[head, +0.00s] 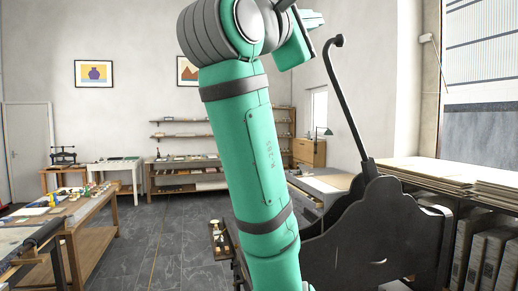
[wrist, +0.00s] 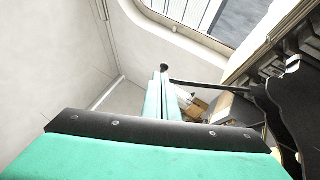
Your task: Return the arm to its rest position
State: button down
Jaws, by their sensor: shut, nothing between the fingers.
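My arm, green with dark bands, rises through the middle of the head view and bends over at the top. My gripper (wrist: 163,98) shows in the wrist view as two narrow green fingers lying close together beyond a black plate with screws. It is shut and empty. In the head view the green end of the arm is at the top, right of the upper joint, partly hidden by it. The round knob of a black lever (wrist: 165,68) appears just past the fingertips in the wrist view; I cannot tell whether they touch.
The lever (head: 345,95) stands tilted on a black press (head: 375,235) at the right, close to my arm. A worktable (head: 85,250) with tools stands at left. Shelves (head: 180,150) line the back wall. Stacked boards (head: 470,175) lie below the window. The dark tiled floor (head: 150,240) is clear at centre left.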

jog(key=w+a+f+y, duration=0.1)
jog(key=w+f+y, duration=0.1)
jog(key=w+f, duration=0.6)
jog(key=w+a+f+t+y, duration=0.1)
jog(key=w+f, duration=0.3)
jog(key=f, duration=0.9)
jog(key=w+f+y, duration=0.2)
jog(key=w+f, duration=0.4)
jog(key=f, duration=0.4)
jog(key=s+a+f+m+y, duration=0.1)
jog(key=s+a+f+y, duration=0.15)
jog(key=f, duration=1.75)
jog(key=s+a+f+m+y, duration=0.1)
jog(key=s+a+f+y, duration=0.15)
jog(key=f, duration=1.65)
jog(key=s+a+f+m+g+y, duration=0.25)
jog(key=s+f+m, duration=0.25)
jog(key=s+f, duration=1.85)
jog(key=s+m+g, duration=0.1)
jog(key=s+m, duration=0.5)
jog(key=s, duration=2.4)
jog(key=shift+s+a+m, duration=0.15)
jog(key=shift+m, duration=0.25)
jog(key=shift+f+y, duration=0.1)
jog(key=shift+y, duration=0.15)
